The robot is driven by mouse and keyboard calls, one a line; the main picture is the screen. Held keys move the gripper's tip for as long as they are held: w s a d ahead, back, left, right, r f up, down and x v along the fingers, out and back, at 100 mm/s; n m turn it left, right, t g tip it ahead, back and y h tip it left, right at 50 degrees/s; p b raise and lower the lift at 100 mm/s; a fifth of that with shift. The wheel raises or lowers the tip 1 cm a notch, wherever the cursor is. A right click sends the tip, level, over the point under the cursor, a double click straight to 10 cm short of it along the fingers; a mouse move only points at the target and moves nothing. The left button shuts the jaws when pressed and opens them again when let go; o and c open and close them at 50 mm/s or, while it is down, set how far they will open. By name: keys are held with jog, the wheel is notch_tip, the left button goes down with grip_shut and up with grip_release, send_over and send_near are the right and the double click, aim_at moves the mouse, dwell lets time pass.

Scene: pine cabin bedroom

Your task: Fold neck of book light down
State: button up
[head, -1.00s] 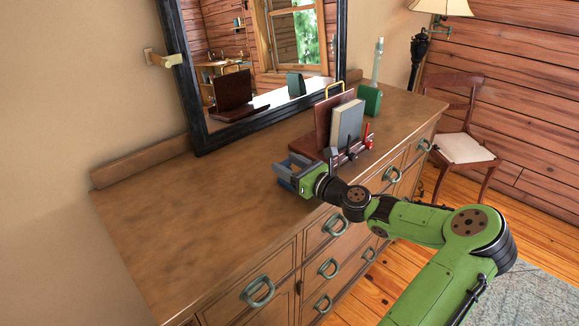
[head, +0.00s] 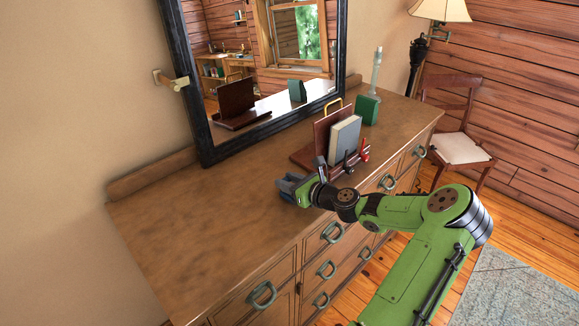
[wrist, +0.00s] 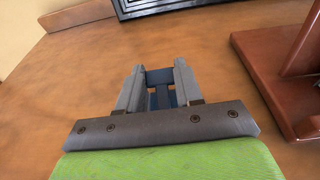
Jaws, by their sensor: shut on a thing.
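My gripper (head: 287,184) is low over the front part of the wooden dresser top (head: 190,225), left of the book stand. In the wrist view its grey fingers (wrist: 158,88) are shut on a small dark blue thing (wrist: 160,99). This appears to be the book light. It shows as a crossbar and a short upright strip between the fingers; the rest is hidden, so I cannot tell the angle of its neck. In the head view the fingers and wrist cover most of it.
A reddish wooden book stand (head: 303,157) with a grey book (head: 345,140) and small red items (head: 364,149) stands right of my gripper. A green box (head: 367,110) stands farther back. A black-framed mirror (head: 184,85) rises behind. The dresser's left side is clear.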

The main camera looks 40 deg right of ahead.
jog(key=g+p, duration=0.1)
jog(key=p, duration=0.2)
jog(key=shift+w+p, duration=0.2)
jog(key=shift+p, duration=0.2)
jog(key=shift+f+g+p, duration=0.3)
jog(key=shift+g, duration=0.1)
jog(key=o, duration=1.1)
jog(key=shift+c, duration=0.2)
